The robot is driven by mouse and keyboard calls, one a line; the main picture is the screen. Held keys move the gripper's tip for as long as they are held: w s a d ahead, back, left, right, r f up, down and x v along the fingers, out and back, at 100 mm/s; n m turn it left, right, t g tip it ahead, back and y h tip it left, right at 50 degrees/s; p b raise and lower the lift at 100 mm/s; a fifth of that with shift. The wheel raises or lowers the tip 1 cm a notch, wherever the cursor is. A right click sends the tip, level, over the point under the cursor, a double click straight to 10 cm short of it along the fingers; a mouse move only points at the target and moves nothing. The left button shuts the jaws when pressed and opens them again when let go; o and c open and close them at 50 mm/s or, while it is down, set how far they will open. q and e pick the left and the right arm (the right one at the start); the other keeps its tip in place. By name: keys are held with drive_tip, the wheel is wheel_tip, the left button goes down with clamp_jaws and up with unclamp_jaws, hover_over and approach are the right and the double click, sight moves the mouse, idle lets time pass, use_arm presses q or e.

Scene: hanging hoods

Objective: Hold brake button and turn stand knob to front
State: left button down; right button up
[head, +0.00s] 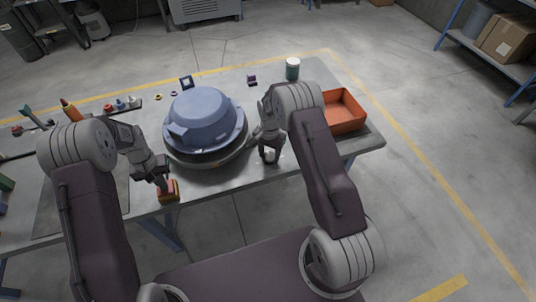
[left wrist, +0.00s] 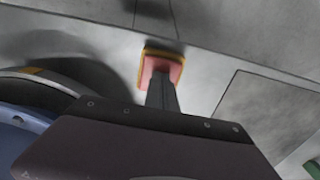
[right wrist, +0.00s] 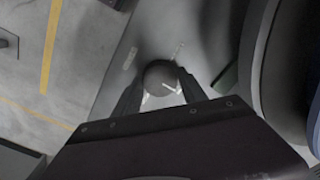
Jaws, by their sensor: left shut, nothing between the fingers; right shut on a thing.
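The brake button is a red pad on a yellow-orange base (head: 169,196) at the table's near edge; the red pad also shows in the left wrist view (left wrist: 160,68). My left gripper (head: 163,186) is shut and empty, its tips against the red pad as far as I can see. The stand knob (right wrist: 160,75) is a dark round knob with a white line, right of the round stand (head: 210,162) that carries a blue hood (head: 200,112). My right gripper (right wrist: 160,90) is shut on the knob, one finger on each side. In the head view my right gripper (head: 269,153) partly hides the knob.
An orange bin (head: 343,112) stands at the table's right end, with a white-lidded jar (head: 292,69) behind. Several small tools and parts lie at the back left. Grey table top (head: 225,188) is bare around the button.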

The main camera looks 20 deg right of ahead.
use_arm(q)
drive_tip(key=shift+f, duration=0.1)
use_arm(e)
drive_tip(key=shift+d, duration=0.1)
drive_tip(key=o, duration=1.4)
drive_tip(key=shift+c, duration=0.2)
wheel_tip(320, 180, up, 12)
drive_tip(key=shift+r, duration=0.1)
wheel_tip(320, 180, up, 6)
drive_tip(key=p, duration=0.6)
hover_over(270, 156)
use_arm(q)
wheel_tip(270, 156, up, 7)
drive_tip(key=shift+r, duration=0.1)
use_arm(e)
drive_tip(key=shift+f, duration=0.2)
